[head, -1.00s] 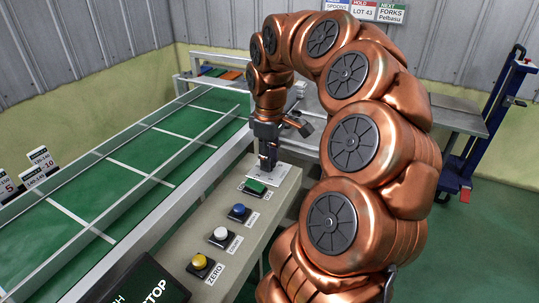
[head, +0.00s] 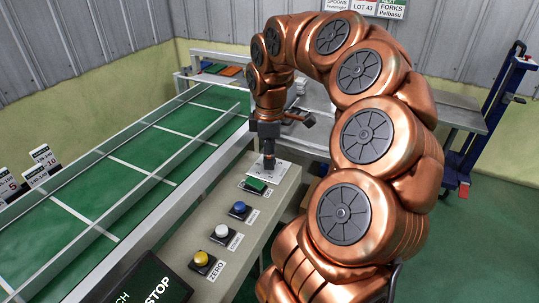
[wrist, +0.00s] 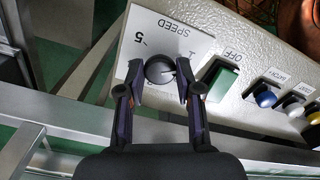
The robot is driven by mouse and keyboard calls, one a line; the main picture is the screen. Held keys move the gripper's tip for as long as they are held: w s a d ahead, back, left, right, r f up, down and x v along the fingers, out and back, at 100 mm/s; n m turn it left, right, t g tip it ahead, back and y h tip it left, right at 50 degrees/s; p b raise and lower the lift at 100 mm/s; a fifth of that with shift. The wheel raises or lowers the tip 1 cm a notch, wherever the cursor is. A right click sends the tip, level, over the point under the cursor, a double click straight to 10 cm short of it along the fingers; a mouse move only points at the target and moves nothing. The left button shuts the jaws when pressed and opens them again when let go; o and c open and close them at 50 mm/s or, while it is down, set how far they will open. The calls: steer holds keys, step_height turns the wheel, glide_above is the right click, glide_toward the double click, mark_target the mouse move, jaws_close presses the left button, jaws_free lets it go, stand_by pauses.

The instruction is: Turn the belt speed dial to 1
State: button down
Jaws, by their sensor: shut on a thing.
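The belt speed dial (wrist: 160,71) is a dark round knob on a white plate marked SPEED (wrist: 168,28), with a 5 at upper left and a small mark, probably the 1, at upper right. A pale pointer line on the knob seems to face right in the wrist view. My gripper (wrist: 159,76) is shut on the dial, one finger on each side. In the head view my gripper (head: 268,163) points down at the far end of the console and hides the dial.
A green OFF switch (wrist: 219,83) sits close beside the plate. Blue (head: 239,208), white (head: 222,231) and yellow (head: 201,259) buttons follow along the console (head: 197,216). The green belt (head: 133,165) runs along its left side, behind a metal rail.

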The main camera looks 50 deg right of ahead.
steer(key=c, duration=0.8)
jaws_free()
steer(key=shift+r, duration=6)
